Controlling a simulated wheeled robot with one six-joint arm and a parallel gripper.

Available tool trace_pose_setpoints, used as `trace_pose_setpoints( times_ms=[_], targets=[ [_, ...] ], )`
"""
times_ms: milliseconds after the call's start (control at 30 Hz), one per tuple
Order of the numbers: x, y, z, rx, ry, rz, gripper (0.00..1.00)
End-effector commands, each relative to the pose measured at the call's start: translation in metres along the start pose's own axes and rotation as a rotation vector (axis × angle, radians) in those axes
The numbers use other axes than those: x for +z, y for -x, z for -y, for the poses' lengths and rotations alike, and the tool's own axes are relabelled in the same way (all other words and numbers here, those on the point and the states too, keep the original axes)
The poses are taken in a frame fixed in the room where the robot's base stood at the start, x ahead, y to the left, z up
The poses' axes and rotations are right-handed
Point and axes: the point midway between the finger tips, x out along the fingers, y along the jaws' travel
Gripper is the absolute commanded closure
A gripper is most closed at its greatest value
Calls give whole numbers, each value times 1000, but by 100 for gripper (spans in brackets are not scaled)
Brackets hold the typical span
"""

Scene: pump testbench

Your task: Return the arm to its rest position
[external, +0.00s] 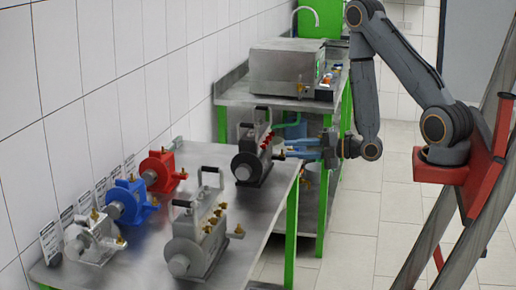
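My arm (408,75) reaches left from its red mount and bends down to the wrist. My gripper (287,148) has blue fingers pointing left, at about the height of the black pump (250,160). The two fingers appear spread apart, with nothing visible held between them.
A metal table (262,208) with green legs holds a grey pump (196,245), a red pump (160,170), a blue pump (128,203) and a silver pump (92,240). Behind it, a steel box (285,68) stands on another bench. Tiled floor (398,203) is clear at right.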

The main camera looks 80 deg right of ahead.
Motion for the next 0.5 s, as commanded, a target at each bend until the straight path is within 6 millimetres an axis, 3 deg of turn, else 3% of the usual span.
trace_pose_setpoints(
  times_ms=[233, 500],
  targets=[
    [-27, -30, 23, -331, -262, 23, 78],
    [-58, -19, 33, -658, -639, 264, 78]
  ],
)
